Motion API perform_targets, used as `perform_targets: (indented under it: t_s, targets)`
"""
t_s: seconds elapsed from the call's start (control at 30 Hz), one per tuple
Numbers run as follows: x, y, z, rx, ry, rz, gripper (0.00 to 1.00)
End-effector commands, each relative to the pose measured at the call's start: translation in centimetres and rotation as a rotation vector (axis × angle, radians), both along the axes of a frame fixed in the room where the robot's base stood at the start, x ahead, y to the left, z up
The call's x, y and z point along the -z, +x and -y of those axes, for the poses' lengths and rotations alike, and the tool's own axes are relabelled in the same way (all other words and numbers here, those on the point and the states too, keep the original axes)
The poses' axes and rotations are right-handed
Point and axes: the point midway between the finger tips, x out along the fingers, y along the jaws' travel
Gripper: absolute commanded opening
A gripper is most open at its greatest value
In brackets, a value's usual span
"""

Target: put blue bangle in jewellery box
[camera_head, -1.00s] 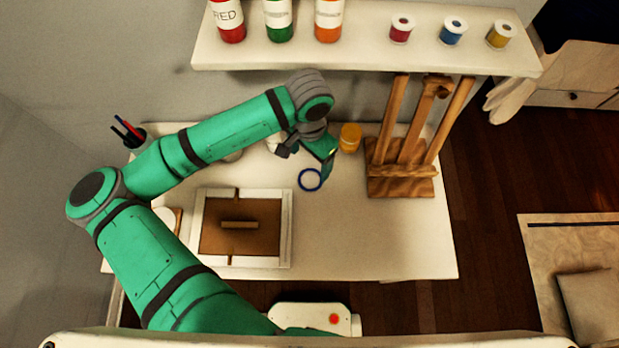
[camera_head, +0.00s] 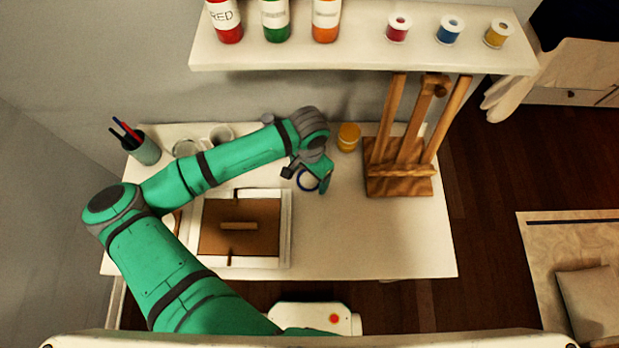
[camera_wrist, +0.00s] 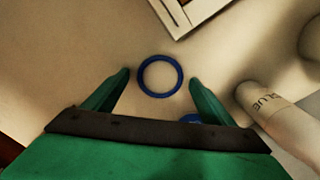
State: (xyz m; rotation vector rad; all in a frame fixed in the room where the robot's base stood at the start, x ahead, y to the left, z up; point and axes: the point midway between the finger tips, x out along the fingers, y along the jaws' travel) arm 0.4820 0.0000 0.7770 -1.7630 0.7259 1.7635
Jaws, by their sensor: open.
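The blue bangle (camera_head: 306,180) lies flat on the white table, partly hidden by my gripper in the head view. In the wrist view the whole blue ring (camera_wrist: 160,76) shows between and just beyond the fingertips. My gripper (camera_wrist: 160,80) is open and empty, with one finger on each side of the bangle and apart from it. In the head view my gripper (camera_head: 309,178) is over the bangle. The jewellery box (camera_head: 285,228) appears to be the white-framed box with a brown panel and a small wooden bar, left of the bangle. Its frame corner shows in the wrist view (camera_wrist: 188,18).
A wooden easel (camera_head: 400,180) stands right of the bangle and a yellow jar (camera_head: 348,137) behind it. A glue bottle (camera_wrist: 275,112) is near the right finger in the wrist view. A shelf (camera_head: 360,54) overhangs the back. The table's front right is clear.

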Motion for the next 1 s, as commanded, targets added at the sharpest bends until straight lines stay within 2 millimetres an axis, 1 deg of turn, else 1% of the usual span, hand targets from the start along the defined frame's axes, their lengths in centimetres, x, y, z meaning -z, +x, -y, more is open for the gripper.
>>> perform_targets:
  t_s: [0.57, 0.6, 0.77, 0.8, 0.83, 0.87, 1.0]
  targets:
    - [0.34, 0.01, 0.01, -0.001, -0.001, -0.001, 0.78]
    - [0.37, 0.01, 0.0, -0.001, 0.0, 0.0, 0.75]
    - [0.35, 0.01, 0.0, 0.0, 0.0, 0.0, 0.37]
    - [0.35, 0.01, 0.0, 0.0, 0.0, 0.0, 0.34]
    - [0.35, 0.01, 0.0, 0.0, 0.0, 0.0, 0.34]
    - [0.34, 0.01, 0.0, 0.0, 0.0, 0.0, 0.3]
    - [0.34, 0.01, 0.0, 0.0, -0.001, 0.001, 0.3]
